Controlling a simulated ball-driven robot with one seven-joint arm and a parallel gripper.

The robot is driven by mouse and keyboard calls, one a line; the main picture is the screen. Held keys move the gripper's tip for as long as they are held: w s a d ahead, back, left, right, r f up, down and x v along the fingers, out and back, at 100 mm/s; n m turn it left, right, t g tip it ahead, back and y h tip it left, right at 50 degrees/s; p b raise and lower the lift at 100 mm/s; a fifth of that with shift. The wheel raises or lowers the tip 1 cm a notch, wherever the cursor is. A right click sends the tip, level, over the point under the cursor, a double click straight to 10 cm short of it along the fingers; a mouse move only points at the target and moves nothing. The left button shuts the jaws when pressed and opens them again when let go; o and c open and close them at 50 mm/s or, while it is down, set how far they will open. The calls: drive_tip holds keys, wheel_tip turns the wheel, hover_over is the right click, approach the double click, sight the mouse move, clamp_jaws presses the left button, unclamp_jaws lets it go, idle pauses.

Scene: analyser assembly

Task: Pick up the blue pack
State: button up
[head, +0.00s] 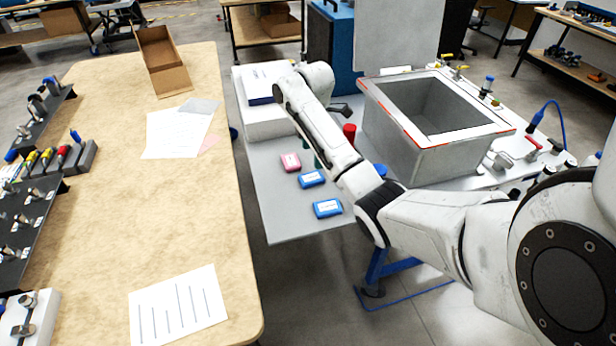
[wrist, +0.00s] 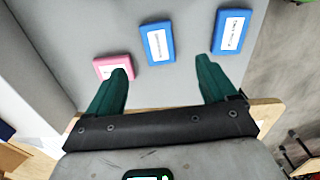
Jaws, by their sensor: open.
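Two blue packs with white labels lie flat on the grey table. The nearer one (head: 327,208) is at the right in the wrist view (wrist: 231,32). The other (head: 311,179) is in the middle of the wrist view (wrist: 157,43), beside a pink pack (head: 290,162). My gripper (wrist: 162,66) is open and empty, with green fingers spread apart. In the wrist view the middle blue pack appears beyond the fingertips, between their lines. The left finger partly covers the pink pack (wrist: 104,66). In the head view my arm hides most of the gripper.
A grey open-topped box (head: 420,150) with a raised lid stands on the table at the right. A white box (head: 262,118) is at the back left of the packs. A red cylinder (head: 349,133) stands near my arm. A wooden table (head: 190,220) is at the left.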

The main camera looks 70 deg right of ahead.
sight(310, 178)
wheel_tip(310, 178, down, 4)
drive_tip(key=shift+w+r, duration=0.1)
drive_tip(key=shift+r, duration=0.05)
drive_tip(key=shift+w+a+f+p, duration=0.1)
drive_tip(key=shift+w+f+p, duration=0.05)
drive_tip(key=shift+f, duration=1.3)
drive_tip(key=shift+w+a+f+p, duration=0.1)
drive_tip(key=shift+w+f+p, duration=0.05)
drive_tip(key=shift+f, duration=1.3)
drive_tip(key=c, duration=1.1)
drive_tip(key=shift+r, duration=0.1)
drive_tip(key=shift+c, duration=0.2)
